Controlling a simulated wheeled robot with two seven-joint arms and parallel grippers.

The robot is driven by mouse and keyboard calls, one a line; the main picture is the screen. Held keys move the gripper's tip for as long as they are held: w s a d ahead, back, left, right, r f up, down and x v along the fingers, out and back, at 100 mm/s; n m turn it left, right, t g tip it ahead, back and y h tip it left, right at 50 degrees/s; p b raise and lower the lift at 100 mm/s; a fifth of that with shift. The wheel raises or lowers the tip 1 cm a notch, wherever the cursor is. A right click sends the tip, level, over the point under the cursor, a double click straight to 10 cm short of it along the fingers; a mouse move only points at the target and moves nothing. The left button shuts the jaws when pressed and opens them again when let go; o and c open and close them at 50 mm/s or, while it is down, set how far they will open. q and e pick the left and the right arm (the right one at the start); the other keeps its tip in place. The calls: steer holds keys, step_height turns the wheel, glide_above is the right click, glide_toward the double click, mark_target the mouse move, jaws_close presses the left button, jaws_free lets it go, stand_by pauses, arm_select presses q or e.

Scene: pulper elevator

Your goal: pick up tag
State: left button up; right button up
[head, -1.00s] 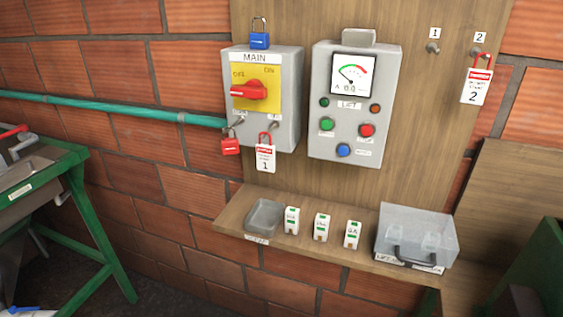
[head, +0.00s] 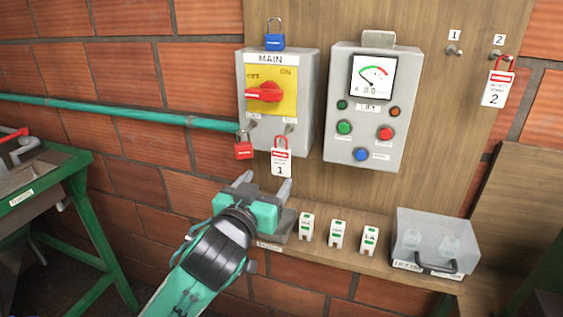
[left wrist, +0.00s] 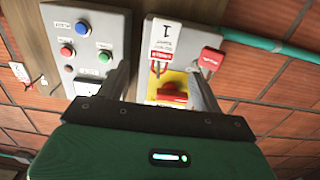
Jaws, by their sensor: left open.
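A white tag with a red top and the number 1 (head: 281,164) hangs by a red loop under the MAIN switch box (head: 307,105). It also shows, upside down, in the left wrist view (left wrist: 163,38). A similar tag marked 2 (head: 496,88) hangs on a peg at the right of the wooden board. My left gripper (head: 264,184) is open and empty, just below tag 1, fingers pointing up toward the box. In the left wrist view, tag 1 appears between and beyond the fingers (left wrist: 161,78), apart from them. My right gripper is not in view.
A red padlock (head: 244,148) hangs left of tag 1; a blue padlock (head: 275,36) sits on the box. The control panel (head: 365,105) is to the right. Below, a wooden shelf (head: 300,252) holds a grey tray, small labelled blocks and a clear case (head: 436,240).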

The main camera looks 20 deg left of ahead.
mark_target(280, 159)
arm_select(q)
steer(key=w+p, duration=0.1)
steer(key=w, duration=0.6)
steer(key=shift+w+d, duration=0.1)
steer(key=shift+w, duration=0.25)
steer(key=w+p, duration=0.2)
steer(key=w, duration=0.2)
steer(key=shift+w+p, duration=0.3)
steer(key=shift+w, duration=0.3)
steer(key=shift+f, duration=0.1)
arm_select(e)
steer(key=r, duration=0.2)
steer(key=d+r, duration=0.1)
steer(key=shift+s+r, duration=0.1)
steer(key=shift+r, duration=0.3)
arm_select(q)
steer(key=shift+c, duration=0.2)
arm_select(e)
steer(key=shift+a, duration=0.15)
arm_select(q)
steer(key=c, duration=1)
